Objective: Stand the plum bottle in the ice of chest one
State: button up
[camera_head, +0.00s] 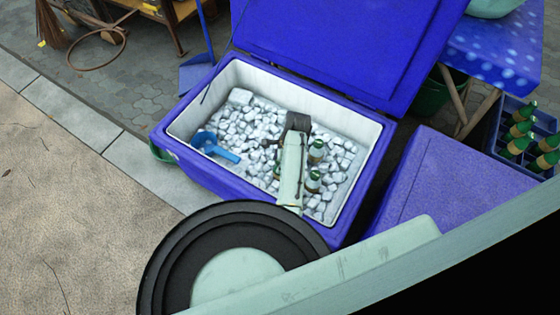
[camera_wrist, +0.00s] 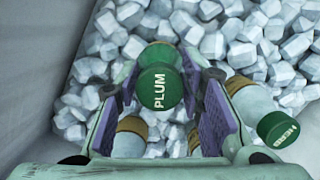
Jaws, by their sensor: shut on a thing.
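The plum bottle's green cap (camera_wrist: 159,90), lettered PLUM, faces up at the wrist camera. My gripper (camera_wrist: 163,110) is shut on this bottle, with a purple pad on each side. The bottle is over the ice (camera_wrist: 236,45); whether its base touches the ice is hidden. The open blue chest with a white lining (camera_head: 190,117) holds the ice in the head view; I see no number on it. My arm reaches down into this chest and hides the held bottle there.
A herb bottle (camera_wrist: 277,128) leans close right of my gripper; other bottles stand near, including one in the head view (camera_head: 312,183). A blue scoop (camera_head: 214,147) lies on the ice at left. The raised lid (camera_head: 340,45) is behind. Ice at the upper left is clear.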

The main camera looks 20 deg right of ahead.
jog(key=shift+f, duration=0.15)
jog(key=o, duration=1.2)
jog(key=shift+o, duration=0.4)
jog(key=shift+f, duration=0.1)
jog(key=o, duration=0.4)
jog(key=shift+o, duration=0.2)
